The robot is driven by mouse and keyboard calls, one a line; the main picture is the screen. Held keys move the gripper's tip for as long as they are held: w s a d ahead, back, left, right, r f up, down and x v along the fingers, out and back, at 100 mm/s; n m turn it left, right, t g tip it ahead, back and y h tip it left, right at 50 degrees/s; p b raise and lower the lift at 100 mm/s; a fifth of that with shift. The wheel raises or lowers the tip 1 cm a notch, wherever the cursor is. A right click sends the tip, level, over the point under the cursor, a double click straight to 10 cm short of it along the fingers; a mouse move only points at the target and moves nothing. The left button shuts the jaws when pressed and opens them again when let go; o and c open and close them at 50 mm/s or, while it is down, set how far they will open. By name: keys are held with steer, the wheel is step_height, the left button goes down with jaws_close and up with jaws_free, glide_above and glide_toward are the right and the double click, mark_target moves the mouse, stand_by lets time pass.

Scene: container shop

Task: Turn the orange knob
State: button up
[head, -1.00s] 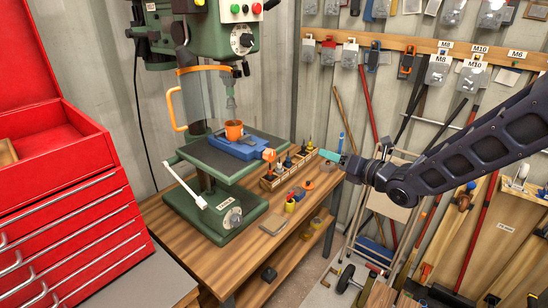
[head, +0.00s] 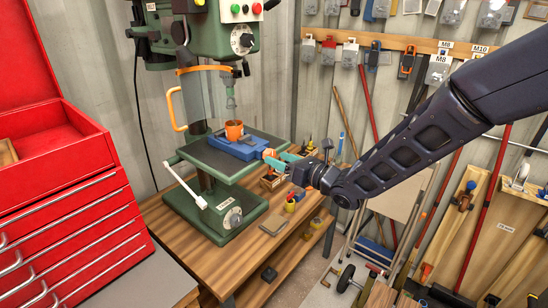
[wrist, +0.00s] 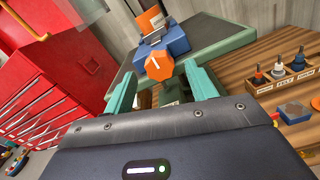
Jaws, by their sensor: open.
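The orange knob (head: 268,154) is on the right end of the blue vise (head: 233,147), which sits on the drill press table. In the wrist view the faceted orange knob (wrist: 158,68) has a white line on its face and shows between and just beyond the teal fingertips. My gripper (head: 279,161) is open, with its fingers pointing at the knob. In the wrist view the gripper (wrist: 160,78) has one finger on each side of the knob's line. I cannot tell whether either finger touches it.
The drill press's green table (head: 212,156) is just beyond the fingers. In the wrist view a wooden rack (wrist: 286,72) of bits is on the bench to the right. The red tool cabinet (head: 75,225) is at the left.

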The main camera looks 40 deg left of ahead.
steer(key=shift+a, duration=1.35)
steer(key=c, duration=1)
